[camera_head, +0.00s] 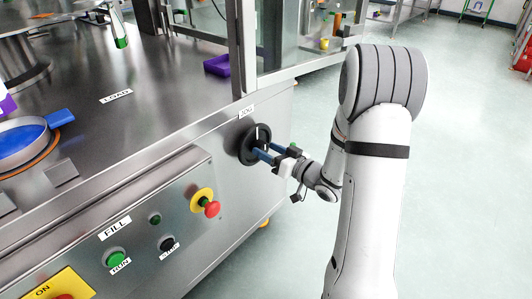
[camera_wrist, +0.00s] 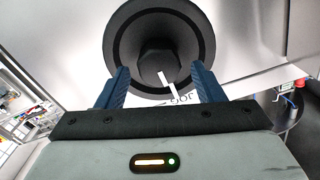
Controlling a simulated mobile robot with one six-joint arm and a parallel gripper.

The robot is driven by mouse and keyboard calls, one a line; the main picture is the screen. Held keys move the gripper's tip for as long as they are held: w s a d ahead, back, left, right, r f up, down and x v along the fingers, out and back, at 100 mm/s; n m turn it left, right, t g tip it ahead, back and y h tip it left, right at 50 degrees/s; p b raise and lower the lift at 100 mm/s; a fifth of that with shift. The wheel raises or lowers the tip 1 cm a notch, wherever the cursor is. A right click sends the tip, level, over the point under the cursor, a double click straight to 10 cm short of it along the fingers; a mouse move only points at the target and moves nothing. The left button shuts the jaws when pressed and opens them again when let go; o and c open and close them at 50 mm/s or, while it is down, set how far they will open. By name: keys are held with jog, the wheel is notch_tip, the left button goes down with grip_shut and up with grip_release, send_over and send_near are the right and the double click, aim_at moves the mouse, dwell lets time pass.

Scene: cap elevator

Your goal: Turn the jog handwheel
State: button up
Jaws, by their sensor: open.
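The jog handwheel (camera_head: 248,146) is a black round wheel on the steel front panel of the machine, below a JOG label (camera_head: 246,111). In the wrist view the handwheel (camera_wrist: 159,20) fills the upper middle, with a dark hub (camera_wrist: 158,62) and a white pointer mark. My gripper (camera_head: 262,154) is at the wheel, its blue fingers pointing at the wheel's face. In the wrist view my gripper (camera_wrist: 160,86) is open, one finger on each side of the hub's lower part. I cannot tell whether the fingers touch the wheel.
A red emergency knob on a yellow ring (camera_head: 207,205) and the green RUN button (camera_head: 115,258) sit on the control panel to the left. A purple bin (camera_head: 217,65) stands on the steel deck above. The floor (camera_head: 465,130) at the right is clear.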

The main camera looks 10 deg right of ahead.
jog(key=shift+w+a, duration=0.4)
jog(key=shift+w, duration=0.1)
jog(key=c, duration=1.3)
jog(key=shift+a, duration=0.1)
grip_shut()
